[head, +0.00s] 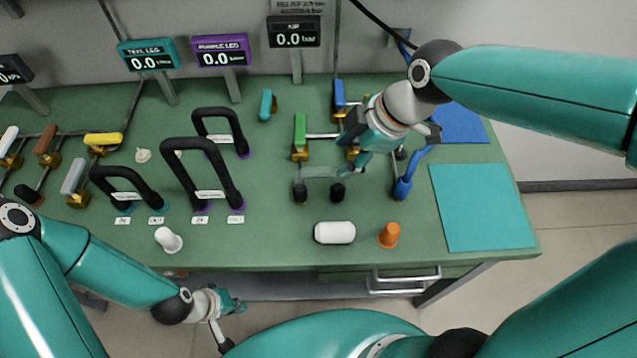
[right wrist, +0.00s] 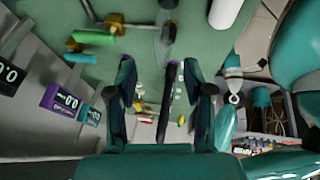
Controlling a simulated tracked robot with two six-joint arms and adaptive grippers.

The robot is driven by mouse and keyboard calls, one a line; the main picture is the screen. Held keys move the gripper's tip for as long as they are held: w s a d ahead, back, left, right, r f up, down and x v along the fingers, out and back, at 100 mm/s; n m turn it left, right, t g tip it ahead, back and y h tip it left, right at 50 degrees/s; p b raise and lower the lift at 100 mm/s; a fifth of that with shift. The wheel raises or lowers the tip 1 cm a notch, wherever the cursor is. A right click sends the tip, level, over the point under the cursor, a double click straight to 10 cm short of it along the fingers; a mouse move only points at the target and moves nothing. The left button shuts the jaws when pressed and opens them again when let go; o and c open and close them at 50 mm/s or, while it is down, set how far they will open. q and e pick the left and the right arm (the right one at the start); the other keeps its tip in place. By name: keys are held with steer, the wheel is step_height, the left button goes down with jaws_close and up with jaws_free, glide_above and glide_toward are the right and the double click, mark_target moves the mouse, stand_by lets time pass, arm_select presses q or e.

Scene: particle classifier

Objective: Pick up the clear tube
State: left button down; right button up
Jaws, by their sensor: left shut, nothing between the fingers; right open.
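The clear tube (head: 320,171) is a faint see-through bar above two black fittings at the middle right of the bench in the head view. My right gripper (head: 360,166) is open just right of its right end. I cannot tell whether they touch. In the right wrist view the open fingers (right wrist: 158,75) show with a dark upright shape between them; the tube itself is hard to make out there. My left gripper (head: 238,304) is shut and empty, low in front of the bench's front edge.
A green-handled valve (head: 300,130) and a blue-handled valve (head: 338,95) stand behind the tube. A white cylinder (head: 334,232) and an orange stopper (head: 389,235) are in front. Black hose loops (head: 203,172) stand to the left. A teal mat (head: 482,207) lies at the right.

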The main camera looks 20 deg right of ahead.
mark_target(329, 169)
steer(key=x, duration=0.8)
steer(key=shift+a+f+p, duration=0.15)
steer(key=shift+f+p, duration=0.1)
steer(key=shift+p, duration=0.1)
jaws_close()
steer(key=shift+w, duration=0.1)
